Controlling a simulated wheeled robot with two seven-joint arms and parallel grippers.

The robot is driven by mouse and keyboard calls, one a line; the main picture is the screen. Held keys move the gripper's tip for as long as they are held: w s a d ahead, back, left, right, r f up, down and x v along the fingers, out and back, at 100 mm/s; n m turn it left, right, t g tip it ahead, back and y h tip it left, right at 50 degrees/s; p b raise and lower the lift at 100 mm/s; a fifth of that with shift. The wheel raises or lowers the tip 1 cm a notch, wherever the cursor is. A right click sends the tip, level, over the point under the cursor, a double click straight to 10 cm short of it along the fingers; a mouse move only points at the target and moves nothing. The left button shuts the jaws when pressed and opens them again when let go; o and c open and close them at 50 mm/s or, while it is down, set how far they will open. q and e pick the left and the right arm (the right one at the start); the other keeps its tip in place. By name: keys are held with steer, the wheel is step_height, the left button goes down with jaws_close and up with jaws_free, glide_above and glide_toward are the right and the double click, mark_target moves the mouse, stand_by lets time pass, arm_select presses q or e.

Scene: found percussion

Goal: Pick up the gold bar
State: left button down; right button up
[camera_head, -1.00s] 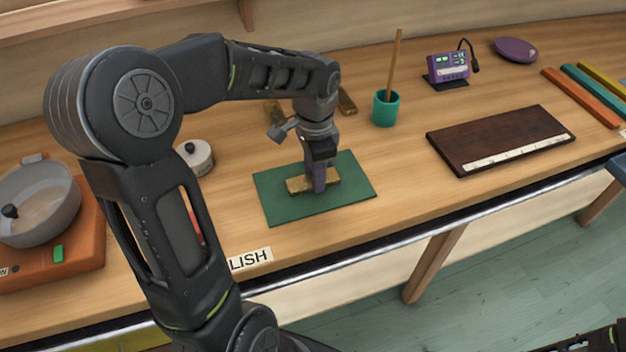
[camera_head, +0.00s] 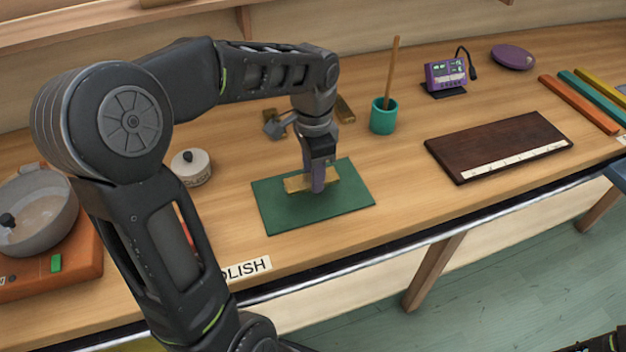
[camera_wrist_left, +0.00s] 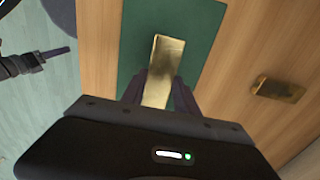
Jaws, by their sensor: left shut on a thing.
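The gold bar (camera_head: 296,185) is held over the green mat (camera_head: 275,216), seemingly a little above it.
More gold-coloured bars lie behind the mat, one at the right (camera_head: 345,109). A white lidded pot (camera_head: 192,168) stands left, a green cup with a stick (camera_head: 383,117) behind right, and a dark board (camera_head: 498,146) further right. Bare wood lies between mat and board.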

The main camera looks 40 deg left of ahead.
arm_select(q)
step_height(320, 180, up, 7)
steer(key=shift+r, duration=0.15)
stand_by(0.7)
